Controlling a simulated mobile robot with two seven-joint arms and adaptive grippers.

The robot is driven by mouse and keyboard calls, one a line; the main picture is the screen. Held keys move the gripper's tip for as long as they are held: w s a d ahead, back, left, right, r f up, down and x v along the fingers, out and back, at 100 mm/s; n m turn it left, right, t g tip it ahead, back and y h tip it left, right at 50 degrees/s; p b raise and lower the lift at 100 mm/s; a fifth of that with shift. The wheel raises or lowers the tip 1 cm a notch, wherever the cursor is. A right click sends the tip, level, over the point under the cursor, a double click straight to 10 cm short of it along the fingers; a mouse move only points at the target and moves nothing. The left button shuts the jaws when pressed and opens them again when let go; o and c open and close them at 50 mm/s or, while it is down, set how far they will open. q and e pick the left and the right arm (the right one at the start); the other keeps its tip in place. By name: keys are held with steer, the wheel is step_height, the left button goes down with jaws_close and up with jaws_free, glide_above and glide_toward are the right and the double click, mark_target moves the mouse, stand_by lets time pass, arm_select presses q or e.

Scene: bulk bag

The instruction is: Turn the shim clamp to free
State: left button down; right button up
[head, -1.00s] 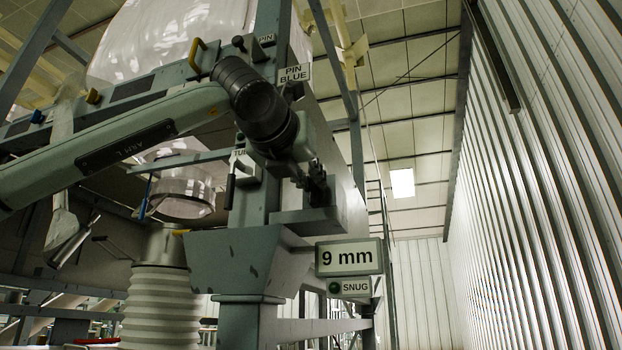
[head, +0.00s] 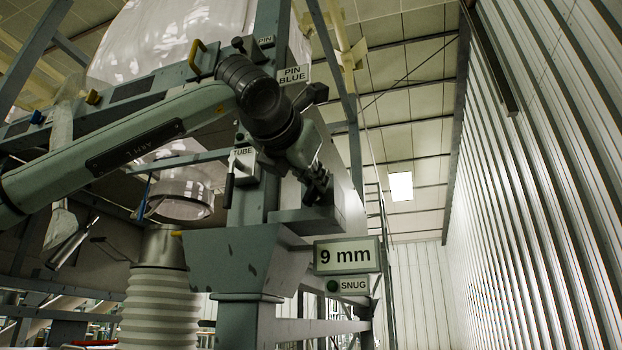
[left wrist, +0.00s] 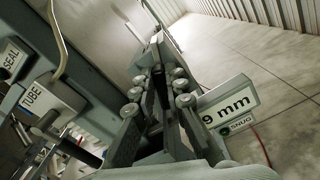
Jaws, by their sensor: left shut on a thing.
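My left gripper (head: 318,190) is at the grey block (head: 290,214) on top of the post, above the "9 mm" sign (head: 346,255). Its fingers also show in the left wrist view (left wrist: 160,88), shut on a dark part between them. This sits where the shim clamp would be; the clamp's own shape is mostly hidden by the fingers. Below the sign is a "SNUG" plate (head: 354,286) with a green lamp (head: 332,286); the sign also shows in the left wrist view (left wrist: 228,107). My right gripper is not in view.
A "TUBE" plate (head: 243,153) with a black handle (head: 229,188) is left of the gripper. The "PIN BLUE" plate (head: 293,75) is above. A white ribbed bellows (head: 160,310) stands lower left. A corrugated wall (head: 540,180) bounds the right, with open room before it.

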arm_select(q)
steer(key=shift+d+f+m+p, duration=0.1)
steer(key=shift+f+m+p, duration=0.15)
steer(key=shift+m, duration=1.9)
steer(key=shift+d+f+m+p, duration=0.1)
steer(key=shift+f+m+p, duration=0.15)
steer(key=shift+m, duration=1.95)
steer(key=shift+d+f+m+p, duration=0.15)
steer(key=shift+m+p, duration=0.1)
steer(key=shift+m, duration=1.9)
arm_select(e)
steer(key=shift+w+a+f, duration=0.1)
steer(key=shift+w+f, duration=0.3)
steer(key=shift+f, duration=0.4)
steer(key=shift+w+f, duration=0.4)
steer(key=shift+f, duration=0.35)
arm_select(q)
steer(key=shift+a, duration=0.15)
steer(key=c, duration=1.6)
jaws_free()
steer(key=shift+o, duration=0.2)
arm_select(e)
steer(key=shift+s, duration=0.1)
arm_select(q)
steer(key=v, duration=1.2)
